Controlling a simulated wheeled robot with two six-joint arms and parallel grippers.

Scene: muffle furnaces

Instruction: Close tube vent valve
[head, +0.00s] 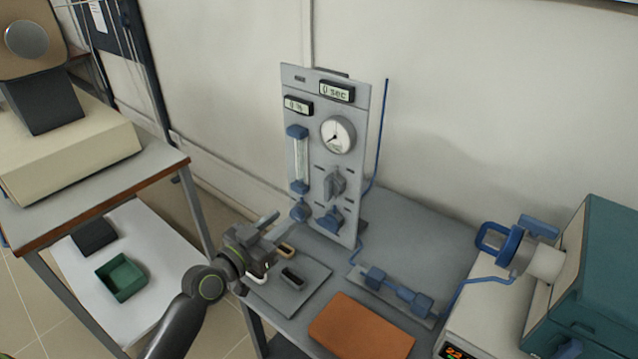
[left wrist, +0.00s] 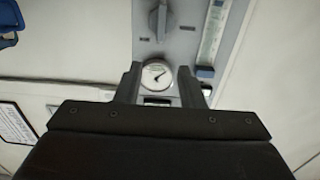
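A blue valve fitting (head: 397,291) lies on a small plate on the table. I cannot tell which part is the tube vent valve. My left gripper (head: 272,228) is left of the panel's lower part, apart from the knobs. In the left wrist view, its fingers (left wrist: 160,88) are apart and empty, with the gauge (left wrist: 157,74) visible between them. My right gripper is out of view.
A teal furnace (head: 590,270) with a white tube (head: 546,263) and blue end flange (head: 506,244) stands at right. An orange-brown slab (head: 361,328) and a grey tray (head: 290,290) with small items lie in front. A side table (head: 100,190) stands at left.

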